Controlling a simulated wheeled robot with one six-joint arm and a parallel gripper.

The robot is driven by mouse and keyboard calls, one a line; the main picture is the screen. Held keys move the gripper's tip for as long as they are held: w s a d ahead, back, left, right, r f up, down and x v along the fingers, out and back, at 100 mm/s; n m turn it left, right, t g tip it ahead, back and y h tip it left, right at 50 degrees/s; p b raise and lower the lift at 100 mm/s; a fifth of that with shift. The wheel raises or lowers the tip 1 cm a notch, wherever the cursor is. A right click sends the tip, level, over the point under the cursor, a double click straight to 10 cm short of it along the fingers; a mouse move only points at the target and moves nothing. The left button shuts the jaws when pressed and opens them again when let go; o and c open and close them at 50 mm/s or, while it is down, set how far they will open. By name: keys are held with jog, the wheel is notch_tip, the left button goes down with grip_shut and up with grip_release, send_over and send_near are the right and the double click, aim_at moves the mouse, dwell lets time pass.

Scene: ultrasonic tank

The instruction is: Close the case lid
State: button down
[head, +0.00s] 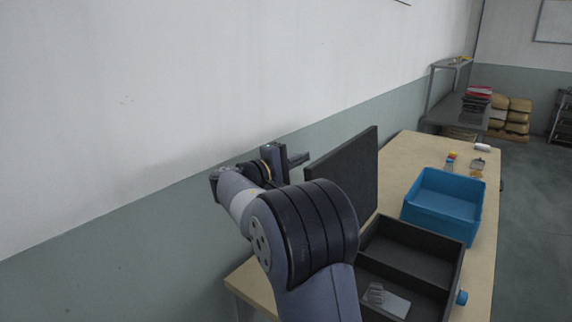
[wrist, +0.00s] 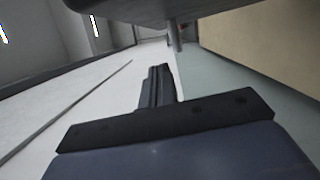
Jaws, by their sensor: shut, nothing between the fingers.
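The black case (head: 462,265) sits open on the table. Its lid (head: 345,178) stands about upright along the case's wall side. The case has two compartments; the near one holds a light grey piece (head: 390,303) with a small grey part on it. My gripper (head: 302,159) is shut and empty, on the wall side of the lid close to its upper near corner. I cannot tell whether it touches the lid. In the wrist view the shut fingers (wrist: 158,88) show in the middle. A dark shape across the top of that view is too close to identify.
A blue bin (head: 441,208) stands just beyond the case on the wooden table (head: 412,148). Small coloured items (head: 451,158) lie farther along. The wall (head: 170,80) runs close on the left. A blue knob (head: 462,297) shows at the case's right side.

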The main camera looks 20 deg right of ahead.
jog(key=shift+s+d+r, duration=0.15)
jog(key=shift+s+d, duration=0.3)
jog(key=shift+s, duration=0.4)
jog(key=shift+s+d+r, duration=0.1)
jog(key=shift+s+d, duration=0.3)
jog(key=shift+s, duration=0.45)
